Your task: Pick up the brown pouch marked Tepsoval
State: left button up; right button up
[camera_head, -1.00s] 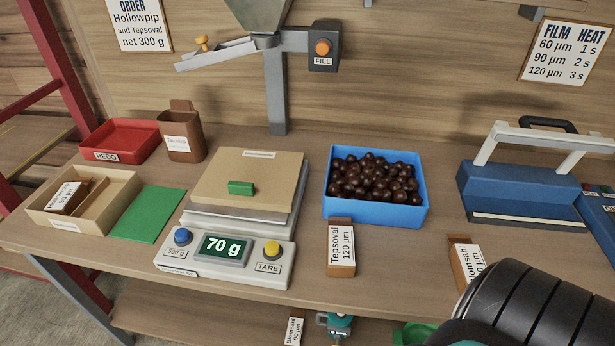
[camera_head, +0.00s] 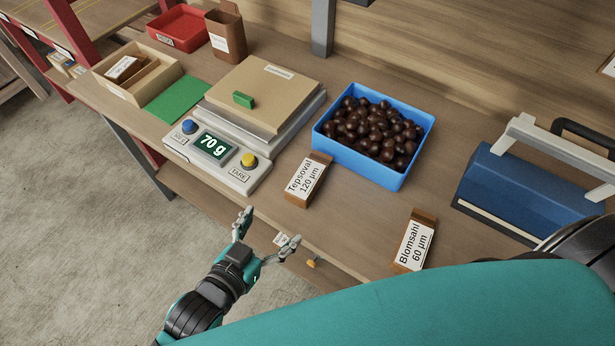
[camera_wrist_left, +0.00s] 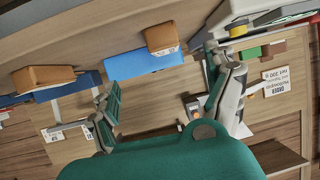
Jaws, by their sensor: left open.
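The brown pouch marked Tepsoval 120 µm (camera_head: 307,180) stands near the table's front edge, its white label facing me, between the scale and the blue bin. It also shows in the left wrist view (camera_wrist_left: 165,37), its label mostly turned from sight. My left gripper (camera_head: 267,229) is open and empty, fingers spread, in front of the table edge, below and left of the pouch in the head view. It is apart from the pouch. In the left wrist view the open fingers (camera_wrist_left: 160,78) frame the space below the pouch. My right gripper is not in view.
A similar pouch marked Blomsahl 60 µm (camera_head: 415,240) stands to the right. The blue bin (camera_head: 362,167) of brown balls is behind the Tepsoval pouch. The scale (camera_head: 215,156) reading 70 g is to its left. A blue sealer (camera_head: 540,188) stands farther right.

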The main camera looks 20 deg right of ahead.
aim_at(299, 192)
pick_arm(q)
jog(key=x, duration=0.2)
jog(key=p+x, duration=0.1)
jog(key=x, duration=0.2)
jog(key=shift+w+a+r, duration=0.1)
jog(key=shift+w+r, duration=0.05)
jog(key=shift+w, duration=0.15)
jog(key=x, duration=0.7)
jog(key=shift+s+p, duration=0.15)
jog(key=shift+p, duration=0.25)
jog(key=shift+w+d, duration=0.3)
jog(key=p+x, duration=0.1)
jog(key=x, duration=0.2)
jog(key=shift+w, duration=0.2)
jog(key=shift+w+d, duration=0.3)
jog(key=shift+d, duration=0.05)
jog(key=c, duration=1.3)
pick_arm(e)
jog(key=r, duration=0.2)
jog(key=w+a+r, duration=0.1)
